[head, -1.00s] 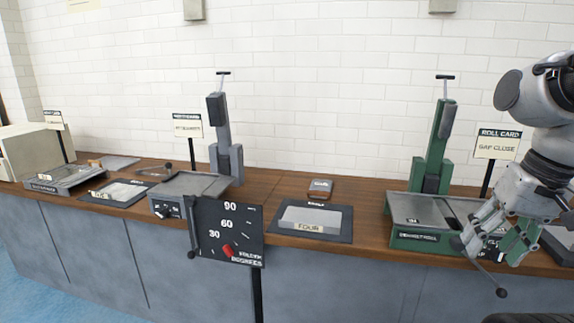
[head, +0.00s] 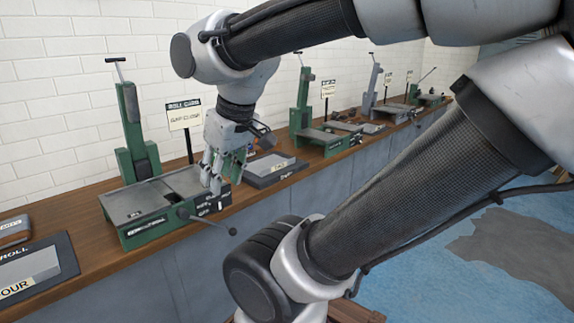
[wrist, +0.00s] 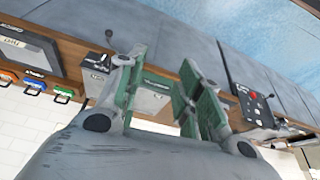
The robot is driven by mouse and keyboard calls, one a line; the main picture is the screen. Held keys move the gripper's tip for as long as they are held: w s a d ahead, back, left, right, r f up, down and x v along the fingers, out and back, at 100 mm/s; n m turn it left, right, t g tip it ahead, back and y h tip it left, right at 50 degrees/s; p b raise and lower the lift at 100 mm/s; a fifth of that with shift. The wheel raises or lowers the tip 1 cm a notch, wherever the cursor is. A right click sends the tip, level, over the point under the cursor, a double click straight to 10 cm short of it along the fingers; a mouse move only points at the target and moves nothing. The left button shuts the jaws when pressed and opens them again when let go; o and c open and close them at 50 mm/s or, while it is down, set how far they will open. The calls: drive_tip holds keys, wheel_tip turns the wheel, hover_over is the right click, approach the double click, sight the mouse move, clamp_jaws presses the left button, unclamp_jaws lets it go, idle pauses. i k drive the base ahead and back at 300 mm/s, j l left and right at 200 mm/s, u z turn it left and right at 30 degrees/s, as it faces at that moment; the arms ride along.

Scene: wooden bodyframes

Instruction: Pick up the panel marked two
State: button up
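No label that I can read as two shows in either view. A pale panel (head: 276,163) lies on a dark mat (head: 262,180) just right of my gripper in the head view; its label is too small to read. In the wrist view a pale panel (wrist: 14,50) in a dark frame lies at the left, its label also unreadable. A panel labelled FOUR (head: 30,277) is at the lower left of the head view. My gripper (head: 214,186) points down by the right end of a green machine. In the wrist view its fingers (wrist: 157,64) are apart, with nothing seen held between them.
The green machine (head: 150,208) has an upright post and a lever sticking out at the front. A roll card sign (head: 184,115) stands behind it. More machines (head: 318,140) line the wooden counter to the right. Blue floor (head: 455,240) lies in front.

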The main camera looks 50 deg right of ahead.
sight(262, 167)
drive_tip(key=z, duration=1.35)
